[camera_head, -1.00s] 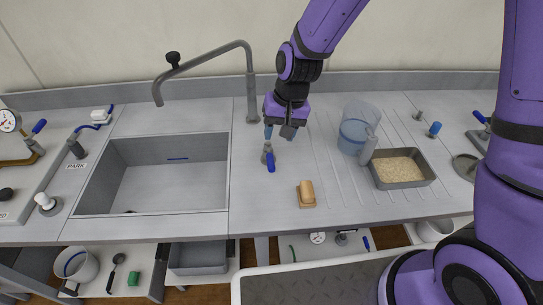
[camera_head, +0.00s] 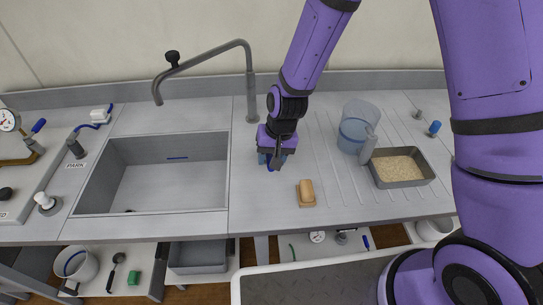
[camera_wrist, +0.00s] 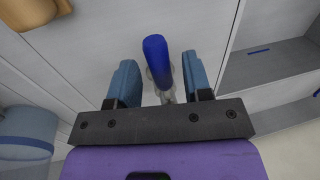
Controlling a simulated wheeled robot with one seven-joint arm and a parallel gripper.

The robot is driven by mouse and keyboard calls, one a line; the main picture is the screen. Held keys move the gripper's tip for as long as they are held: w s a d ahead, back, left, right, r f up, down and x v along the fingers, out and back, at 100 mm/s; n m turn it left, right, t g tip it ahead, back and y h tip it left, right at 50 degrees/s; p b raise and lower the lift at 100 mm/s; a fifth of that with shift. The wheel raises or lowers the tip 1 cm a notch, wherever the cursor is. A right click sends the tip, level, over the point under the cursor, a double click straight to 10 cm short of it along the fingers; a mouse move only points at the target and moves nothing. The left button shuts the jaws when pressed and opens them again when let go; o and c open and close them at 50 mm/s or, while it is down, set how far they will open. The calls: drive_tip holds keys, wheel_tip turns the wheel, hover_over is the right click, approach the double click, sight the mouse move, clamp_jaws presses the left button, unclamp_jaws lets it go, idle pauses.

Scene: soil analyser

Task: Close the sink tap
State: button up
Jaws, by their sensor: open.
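The sink tap's blue lever (camera_wrist: 157,58) shows in the wrist view on a grey valve body (camera_wrist: 165,92). My gripper (camera_wrist: 161,78) is open, with one blue finger on each side of the lever and visible gaps between them. In the head view my gripper (camera_head: 272,158) is low over the counter right of the sink and hides most of the tap; a bit of the blue lever (camera_head: 270,169) shows beneath it. The grey spout (camera_head: 205,58) arches over the sink basin (camera_head: 155,184).
A sponge-like tan block (camera_head: 306,193) lies on the counter in front of my gripper. A clear jug (camera_head: 357,127) of bluish liquid and a tray (camera_head: 402,184) of grains stand to the right. The counter between the block and the basin is clear.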

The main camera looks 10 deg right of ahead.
drive_tip(key=shift+c, duration=0.3)
clamp_jaws()
drive_tip(key=shift+a, duration=0.15)
drive_tip(key=shift+o, duration=0.3)
unclamp_jaws()
wheel_tip(320, 180, up, 11)
drive_tip(key=d, duration=0.2)
drive_tip(key=shift+f, duration=0.15)
drive_tip(key=shift+o, duration=0.3)
